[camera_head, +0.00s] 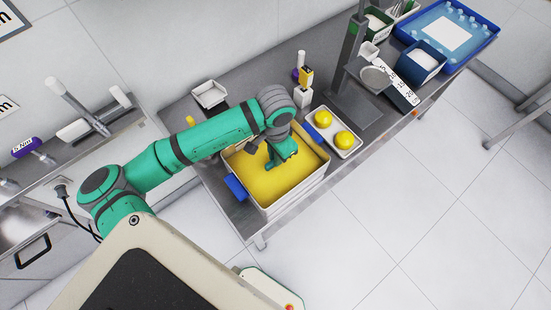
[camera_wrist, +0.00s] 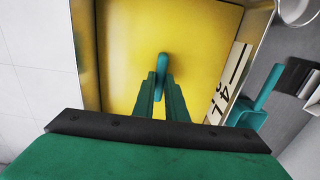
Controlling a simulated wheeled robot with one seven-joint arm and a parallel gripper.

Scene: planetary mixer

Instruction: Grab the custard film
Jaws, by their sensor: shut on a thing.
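The custard film (camera_head: 256,182) is the flat yellow sheet that fills the pale rectangular tray (camera_head: 268,212) on the steel table. It fills much of the wrist view (camera_wrist: 205,50). My gripper (camera_head: 284,158) reaches down over the middle of the tray from the upper side. In the wrist view my gripper (camera_wrist: 162,88) has its fingers close together on a small rounded teal piece (camera_wrist: 162,66) at the film's middle. The exact contact with the yellow sheet is hidden by the fingers. The film looks flat, with no lifted edge visible.
A small tray (camera_head: 340,153) with two yellow round things stands to the right. A dark stand (camera_head: 345,60) rises behind it. Blue pads (camera_head: 235,187) sit at the big tray's side. A teal tool (camera_wrist: 250,112) lies beside it. Clear floor lies in front of the table.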

